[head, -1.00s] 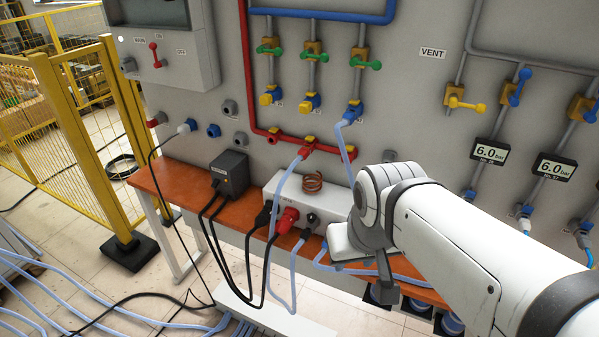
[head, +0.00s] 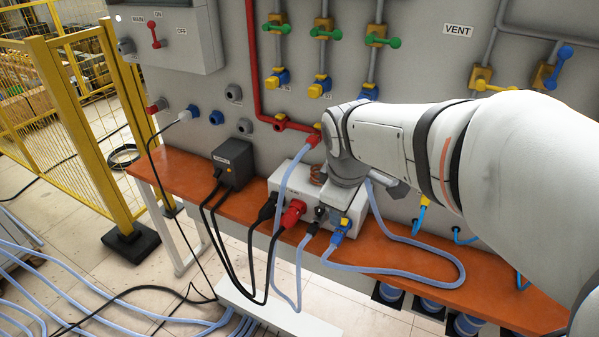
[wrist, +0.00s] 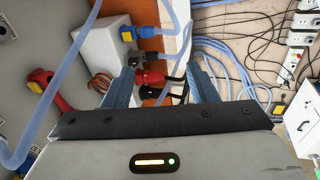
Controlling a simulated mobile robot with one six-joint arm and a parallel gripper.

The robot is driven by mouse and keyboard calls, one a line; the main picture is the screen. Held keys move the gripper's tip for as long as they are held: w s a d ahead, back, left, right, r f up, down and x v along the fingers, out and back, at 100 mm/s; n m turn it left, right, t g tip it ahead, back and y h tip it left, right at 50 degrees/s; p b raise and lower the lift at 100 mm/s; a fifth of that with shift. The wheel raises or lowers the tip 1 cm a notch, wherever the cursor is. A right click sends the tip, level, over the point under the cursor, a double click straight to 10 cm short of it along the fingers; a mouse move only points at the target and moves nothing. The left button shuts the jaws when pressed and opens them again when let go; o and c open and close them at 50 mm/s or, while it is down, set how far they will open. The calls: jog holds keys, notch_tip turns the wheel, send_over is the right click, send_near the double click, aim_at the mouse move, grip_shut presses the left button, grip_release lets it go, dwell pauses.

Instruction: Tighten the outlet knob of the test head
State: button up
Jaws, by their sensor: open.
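The test head is a white box (head: 288,186) on the orange bench, with a copper coil on top, partly hidden by my arm. On its front right end is a blue fitting with a yellow knob (head: 345,222) and a pale blue hose. In the wrist view the same blue fitting with its yellow part (wrist: 128,34) lies beyond and left of my fingertips. My gripper (wrist: 163,76) is open and empty, its two fingers apart, pointing toward the test head's plug side. A red plug (wrist: 152,77) shows between the fingers. My fingertips are hidden in the head view.
A black power box (head: 233,163) stands left of the test head with cables hanging down. Blue hoses loop over the orange bench (head: 425,262) at right. A red pipe outlet (wrist: 47,87) and hose are at the wrist view's left. A yellow fence (head: 72,90) stands left.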

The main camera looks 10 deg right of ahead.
jog(key=w+f+n+h+b, duration=0.1)
jog(key=w+f+n+b, duration=0.3)
jog(key=w+f+n, duration=0.5)
jog(key=n+b, duration=0.2)
jog(key=n, duration=0.6)
send_near(319, 209)
jog(key=shift+h, duration=0.5)
jog(key=x, duration=0.8)
jog(key=shift+w+a+b, duration=0.1)
jog(key=shift+a+b, duration=0.25)
jog(key=shift+c, duration=0.3)
jog(key=c, duration=0.9)
